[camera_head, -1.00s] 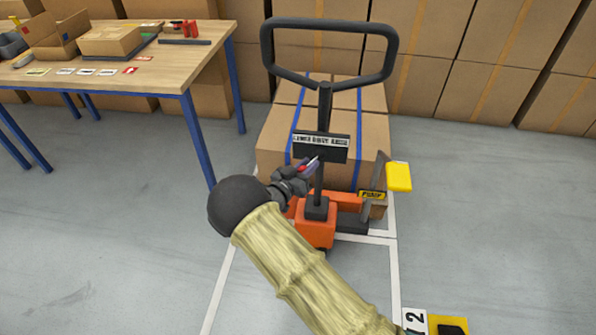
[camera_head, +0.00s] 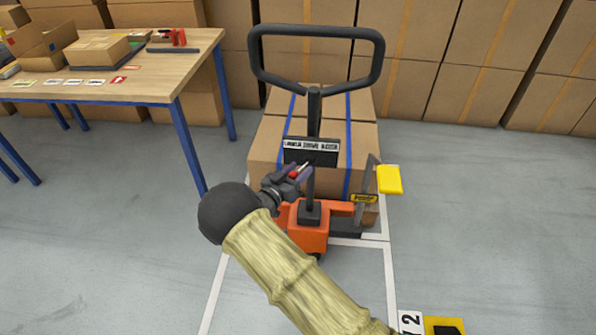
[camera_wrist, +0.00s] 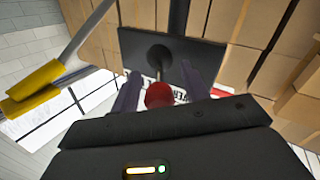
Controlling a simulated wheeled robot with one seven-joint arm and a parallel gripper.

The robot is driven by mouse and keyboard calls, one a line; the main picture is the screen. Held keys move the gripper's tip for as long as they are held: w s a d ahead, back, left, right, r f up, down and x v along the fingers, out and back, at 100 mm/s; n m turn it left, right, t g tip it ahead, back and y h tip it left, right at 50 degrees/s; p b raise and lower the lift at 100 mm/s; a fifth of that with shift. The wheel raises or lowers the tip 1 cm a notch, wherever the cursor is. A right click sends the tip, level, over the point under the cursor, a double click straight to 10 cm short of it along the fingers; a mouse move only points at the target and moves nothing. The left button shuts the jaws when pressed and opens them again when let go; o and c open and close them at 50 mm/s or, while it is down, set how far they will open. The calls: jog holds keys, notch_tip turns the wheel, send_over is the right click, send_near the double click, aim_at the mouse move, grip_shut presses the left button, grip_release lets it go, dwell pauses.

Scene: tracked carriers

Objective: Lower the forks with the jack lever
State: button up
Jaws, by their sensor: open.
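The orange pallet jack (camera_head: 312,236) stands in front of a strapped carton load, with its black loop handle (camera_head: 380,62) upright. A black panel with a white label (camera_head: 322,158) sits on its post. The jack lever, a short stalk with a red knob (camera_wrist: 158,95), sticks out from this panel. My gripper (camera_head: 300,170) is at the panel's lower left. In the wrist view my gripper (camera_wrist: 160,76) is open, with one dark finger on each side of the red knob. I cannot tell whether either finger touches it. In the head view the knob is partly hidden by the fingers.
A yellow pedal (camera_head: 389,180) on a grey arm stands right of the jack; it also shows in the wrist view (camera_wrist: 32,88). A wooden table (camera_head: 150,85) with cartons and tools is at left. Stacked cartons (camera_head: 490,45) line the back. Floor at right is clear.

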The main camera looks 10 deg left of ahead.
jog(key=v, duration=1.7)
jog(key=shift+s+p, duration=0.2)
jog(key=shift+p, duration=0.15)
jog(key=shift+a, duration=0.1)
